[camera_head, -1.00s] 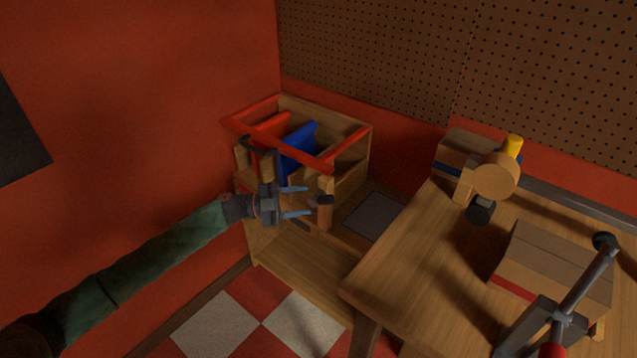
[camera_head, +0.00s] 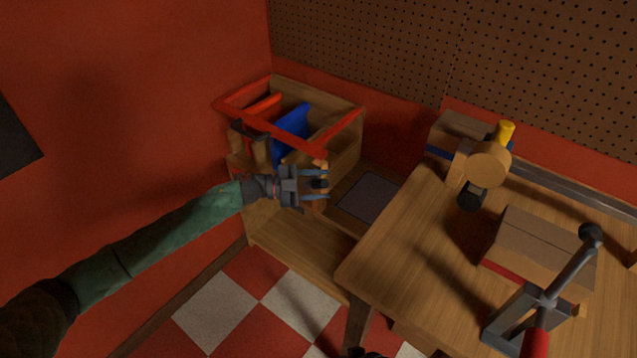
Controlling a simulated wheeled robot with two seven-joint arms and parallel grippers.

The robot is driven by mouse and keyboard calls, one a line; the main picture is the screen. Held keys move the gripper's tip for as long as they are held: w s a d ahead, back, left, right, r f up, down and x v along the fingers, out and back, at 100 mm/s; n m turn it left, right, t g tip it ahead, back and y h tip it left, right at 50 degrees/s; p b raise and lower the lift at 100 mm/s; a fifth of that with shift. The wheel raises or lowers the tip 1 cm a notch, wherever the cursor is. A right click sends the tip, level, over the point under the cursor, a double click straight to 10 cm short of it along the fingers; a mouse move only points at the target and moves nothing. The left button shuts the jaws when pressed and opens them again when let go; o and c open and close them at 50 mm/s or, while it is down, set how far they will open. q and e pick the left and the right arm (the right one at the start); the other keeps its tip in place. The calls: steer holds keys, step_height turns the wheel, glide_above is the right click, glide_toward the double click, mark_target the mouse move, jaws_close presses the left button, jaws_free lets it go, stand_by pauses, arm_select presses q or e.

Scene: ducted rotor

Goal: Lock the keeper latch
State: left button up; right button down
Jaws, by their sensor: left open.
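The wooden box frame with red top rails (camera_head: 270,129) stands in the corner on a low wooden bench. A small wooden piece with a dark knob (camera_head: 320,184) is at its front right; it appears to be the keeper latch, but I cannot tell its position. My left gripper (camera_head: 326,184) is open in front of the box, pointing right. Its two fingers appear above and below the dark knob, and I cannot tell whether they touch it. The gripper hides part of the box front.
A blue panel (camera_head: 291,132) stands inside the box. A grey plate (camera_head: 369,198) lies on the bench. The wooden table (camera_head: 399,248) at right carries a wooden device with a yellow top (camera_head: 488,160), a box (camera_head: 543,248) and a grey lever (camera_head: 570,272).

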arm_select(q)
steer(key=shift+d, duration=0.1)
jaws_close()
